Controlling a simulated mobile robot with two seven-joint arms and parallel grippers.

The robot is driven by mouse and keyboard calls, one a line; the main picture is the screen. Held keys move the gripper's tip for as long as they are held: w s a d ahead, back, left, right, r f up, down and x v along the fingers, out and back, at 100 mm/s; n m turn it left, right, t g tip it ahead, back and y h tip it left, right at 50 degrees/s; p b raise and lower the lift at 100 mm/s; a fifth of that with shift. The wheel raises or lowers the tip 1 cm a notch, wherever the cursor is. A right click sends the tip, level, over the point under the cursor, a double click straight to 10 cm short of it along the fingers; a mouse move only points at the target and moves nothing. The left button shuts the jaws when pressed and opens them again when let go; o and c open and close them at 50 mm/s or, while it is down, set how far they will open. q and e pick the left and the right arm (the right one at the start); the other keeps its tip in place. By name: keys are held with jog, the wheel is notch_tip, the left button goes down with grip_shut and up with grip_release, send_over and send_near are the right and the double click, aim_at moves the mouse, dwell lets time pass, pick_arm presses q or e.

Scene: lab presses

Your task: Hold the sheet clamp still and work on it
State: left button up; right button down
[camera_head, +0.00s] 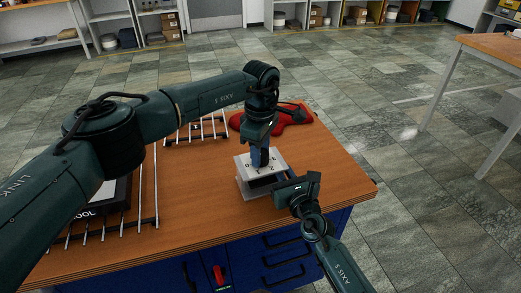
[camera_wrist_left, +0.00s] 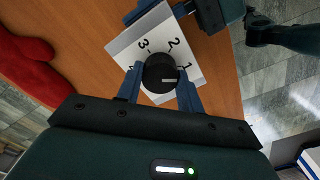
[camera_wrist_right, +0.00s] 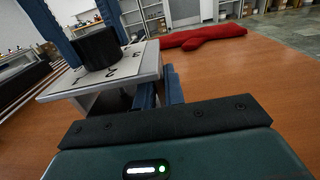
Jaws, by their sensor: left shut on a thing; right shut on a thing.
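The sheet clamp (camera_head: 246,184) is a pale box-like block with a flat top plate (camera_wrist_left: 125,44) marked with numerals, standing near the front right of the wooden table. A round black knob (camera_wrist_left: 158,70) with a white line sits on the plate. The line points to the right in the left wrist view, near the 1. My left gripper (camera_head: 260,160) is shut on the knob from above, a finger on each side. My right gripper (camera_head: 284,186) is shut on the clamp's right side. In the right wrist view its fingers (camera_wrist_right: 160,88) are at the plate's edge; the exact contact is hidden.
A red cloth-like thing (camera_head: 275,122) lies behind the clamp. Metal rod racks (camera_head: 197,130) and a dark box (camera_head: 108,198) lie on the table's left. Blue drawers (camera_head: 285,262) are below the table top. Another table (camera_head: 490,48) stands apart at the right.

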pick_arm(q)
jog(key=n, duration=1.4)
jog(key=shift+n, duration=0.3)
jog(key=n, duration=0.4)
jog(key=shift+n, duration=0.3)
jog(key=n, duration=0.4)
jog(key=shift+n, duration=0.7)
jog(key=o, duration=1)
